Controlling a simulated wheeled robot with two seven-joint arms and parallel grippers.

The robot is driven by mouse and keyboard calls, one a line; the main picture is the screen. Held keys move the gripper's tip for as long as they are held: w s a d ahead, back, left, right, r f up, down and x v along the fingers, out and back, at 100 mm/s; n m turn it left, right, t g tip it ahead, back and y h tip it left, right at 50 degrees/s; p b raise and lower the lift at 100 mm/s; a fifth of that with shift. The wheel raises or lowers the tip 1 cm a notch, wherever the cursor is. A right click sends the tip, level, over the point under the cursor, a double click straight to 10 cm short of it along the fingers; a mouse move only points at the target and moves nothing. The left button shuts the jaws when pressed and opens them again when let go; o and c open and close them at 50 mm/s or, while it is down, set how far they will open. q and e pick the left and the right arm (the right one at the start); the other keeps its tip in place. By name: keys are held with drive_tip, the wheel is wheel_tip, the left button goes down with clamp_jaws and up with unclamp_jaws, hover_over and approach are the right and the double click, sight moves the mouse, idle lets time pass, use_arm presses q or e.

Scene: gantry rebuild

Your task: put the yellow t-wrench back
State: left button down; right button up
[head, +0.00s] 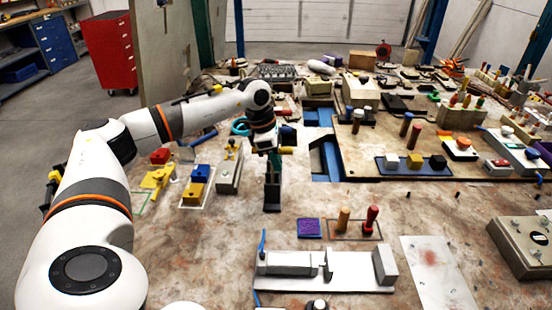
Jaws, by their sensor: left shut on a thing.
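The yellow t-wrench (287,150) shows as a short yellow bar at the right side of my left gripper (272,153). My left gripper points down over the middle left of the table and is shut on it. The gripper hides the rest of the wrench. A dark upright piece (272,195) shows directly under the gripper; I cannot tell whether it touches the wrench or the gripper. My right gripper is not in view.
A grey block (229,175) with a small yellow piece on top stands left of the gripper. Blue and yellow fixtures (196,187) lie farther left. A grey vise-like fixture (325,268), a purple pad (309,228) and a red-handled stamp (371,220) are nearer. The far table is crowded.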

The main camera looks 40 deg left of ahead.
use_arm(q)
drive_tip(key=c, duration=1.2)
unclamp_jaws()
drive_tip(key=shift+c, duration=0.2)
drive_tip(key=b+v, duration=0.1)
drive_tip(key=v, duration=1)
drive_tip(key=shift+b, duration=0.35)
drive_tip(key=shift+s+a+r, duration=0.1)
drive_tip(key=shift+a+r, duration=0.05)
drive_tip(key=shift+r, duration=0.4)
